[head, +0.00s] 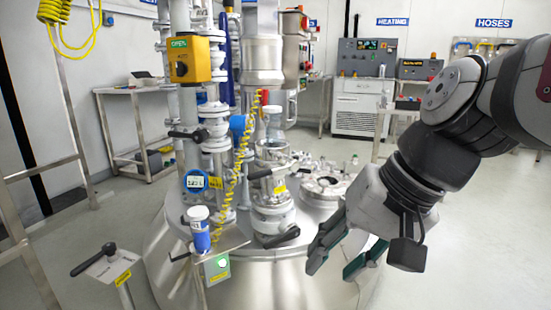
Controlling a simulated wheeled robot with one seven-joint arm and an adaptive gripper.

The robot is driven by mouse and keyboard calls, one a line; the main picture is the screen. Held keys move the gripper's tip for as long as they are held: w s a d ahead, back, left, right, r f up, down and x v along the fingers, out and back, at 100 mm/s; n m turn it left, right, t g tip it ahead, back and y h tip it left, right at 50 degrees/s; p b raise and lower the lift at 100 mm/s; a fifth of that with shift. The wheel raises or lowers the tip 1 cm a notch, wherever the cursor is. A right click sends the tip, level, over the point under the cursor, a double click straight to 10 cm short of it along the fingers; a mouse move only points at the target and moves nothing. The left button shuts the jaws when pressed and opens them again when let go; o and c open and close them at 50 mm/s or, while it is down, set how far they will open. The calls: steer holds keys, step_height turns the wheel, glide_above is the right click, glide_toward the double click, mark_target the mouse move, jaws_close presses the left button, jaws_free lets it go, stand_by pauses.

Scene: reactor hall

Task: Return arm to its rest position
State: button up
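My gripper (339,265) is at the lower right of the head view, at the end of my arm. Its two dark green fingers are spread apart and point down and left. I see nothing between them. In the picture, the fingers overlap the right side of the steel reactor vessel lid (285,265); whether they touch it I cannot tell. My arm comes in from the right edge and bends down to the gripper.
Pipes and valves rise from the lid. A small shelf (236,237) holds a blue bottle (200,232) with a white cap. A black-handled lever (98,262) stands at lower left. A side table (128,90) and a heating unit (361,97) stand behind. Floor at right is clear.

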steer(key=s+d+f+n+g+h, duration=0.1)
steer(key=s+d+f+h, duration=0.15)
steer(key=s+d, duration=0.45)
steer(key=s+d+f+g+h, duration=0.2)
steer(key=s+d+f, duration=0.15)
steer(key=s, duration=0.75)
step_height(320, 180, up, 37)
steer(key=t+p, duration=0.4)
steer(key=p, duration=3)
steer(key=shift+s+d+n, duration=0.2)
steer(key=shift+d+n, duration=0.05)
steer(key=shift+n, duration=0.15)
